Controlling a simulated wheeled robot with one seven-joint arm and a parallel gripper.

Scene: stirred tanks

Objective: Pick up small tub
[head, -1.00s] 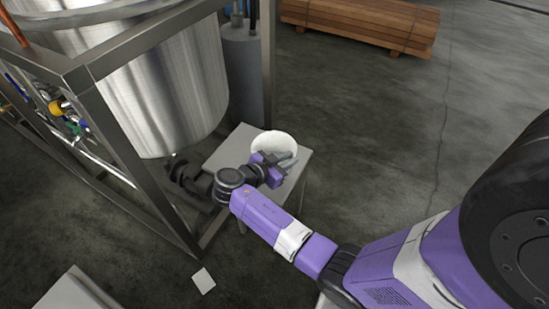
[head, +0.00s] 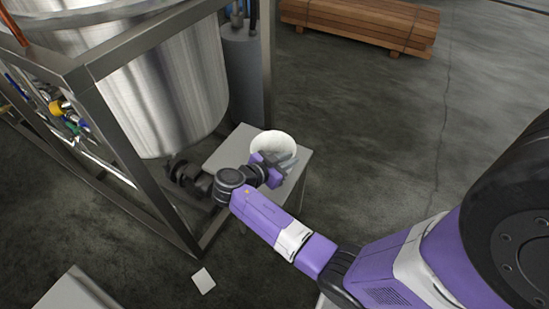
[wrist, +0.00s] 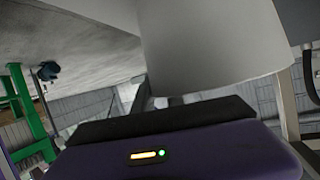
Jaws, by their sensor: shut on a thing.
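The small tub (head: 273,144) is white and round, over the right part of a small pale table in the head view. In the wrist view the pale tub wall (wrist: 210,45) fills the upper middle, close above my gripper's body. My gripper (head: 277,162) is at the tub's near side and shut on it. The fingertips are partly hidden against the tub in the head view. I cannot tell whether the tub's base still touches the table.
The small table (head: 229,150) stands beside the steel frame (head: 135,150) of a large stirred tank (head: 180,95). A grey cylinder (head: 242,75) stands behind the table. Stacked timber (head: 360,22) lies at the back. Floor to the right is clear.

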